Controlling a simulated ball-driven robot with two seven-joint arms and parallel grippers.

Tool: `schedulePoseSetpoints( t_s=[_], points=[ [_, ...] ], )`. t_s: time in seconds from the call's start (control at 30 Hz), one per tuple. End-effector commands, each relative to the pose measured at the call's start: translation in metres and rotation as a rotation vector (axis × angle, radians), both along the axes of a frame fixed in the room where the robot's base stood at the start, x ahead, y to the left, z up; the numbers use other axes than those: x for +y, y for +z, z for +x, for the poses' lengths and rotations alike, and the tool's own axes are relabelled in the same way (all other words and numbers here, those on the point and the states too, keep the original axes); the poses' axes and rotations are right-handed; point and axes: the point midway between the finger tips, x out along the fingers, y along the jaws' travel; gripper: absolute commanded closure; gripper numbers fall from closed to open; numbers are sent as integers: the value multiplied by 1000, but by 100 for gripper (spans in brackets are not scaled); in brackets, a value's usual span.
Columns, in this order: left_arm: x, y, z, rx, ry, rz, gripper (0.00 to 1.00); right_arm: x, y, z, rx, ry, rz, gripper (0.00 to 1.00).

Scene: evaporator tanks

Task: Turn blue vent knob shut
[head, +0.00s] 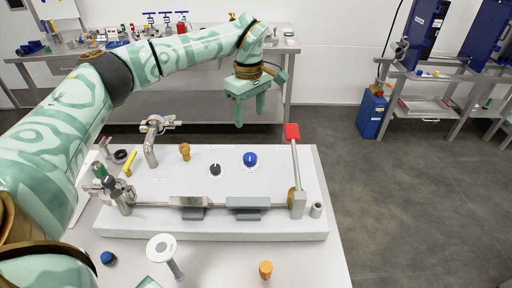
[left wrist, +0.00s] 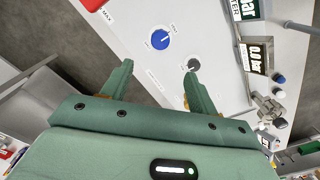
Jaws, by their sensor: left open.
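The blue vent knob (head: 250,159) stands on the white panel (head: 225,172), left of the red-topped lever. It also shows in the left wrist view (left wrist: 160,40), a round blue knob with a white pointer mark and small lettering beside it. My left gripper (head: 250,110) hangs above the far edge of the panel, beyond the knob and apart from it. In the left wrist view its two fingers (left wrist: 156,80) are spread with nothing between them. A smaller black knob (head: 215,170) sits left of the blue one; it shows near the right finger in the left wrist view (left wrist: 194,65). My right gripper is not seen.
The lever with a red handle (head: 292,132) rises at the panel's right. Two display boxes (head: 190,203) sit on a pipe along the front. A brass fitting (head: 185,151) and a metal valve (head: 152,140) stand at left. An orange cap (head: 265,269) lies in front.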

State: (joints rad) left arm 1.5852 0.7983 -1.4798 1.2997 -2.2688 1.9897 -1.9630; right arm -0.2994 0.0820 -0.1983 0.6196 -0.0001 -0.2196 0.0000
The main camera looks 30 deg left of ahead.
Motion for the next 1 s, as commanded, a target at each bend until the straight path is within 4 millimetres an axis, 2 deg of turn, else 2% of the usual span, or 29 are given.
schedulePoseSetpoints(
  t_s=[0.07, 0.17, 0.3, 0.5, 0.7, 1.0],
  points=[
    [0, -20, -1, 5, -2, 0, 41, 0, -5, -10, 16, 1, -1, 64],
    [0, -45, -1, 5, -1, 0, 41, 0, -11, -14, 24, 2, -1, 64],
    [0, -83, -1, 6, -1, 0, 41, 1, -18, -11, 21, 2, 0, 64],
    [0, -125, -1, 4, 0, 0, 41, 4, -26, -4, 10, 0, 5, 64],
    [0, -146, 0, 2, 0, 0, 41, 4, -30, -5, 13, 1, 6, 64],
    [0, -149, 0, 0, 0, 1, 41, 4, -30, -6, 14, 0, 6, 64]
  ],
)
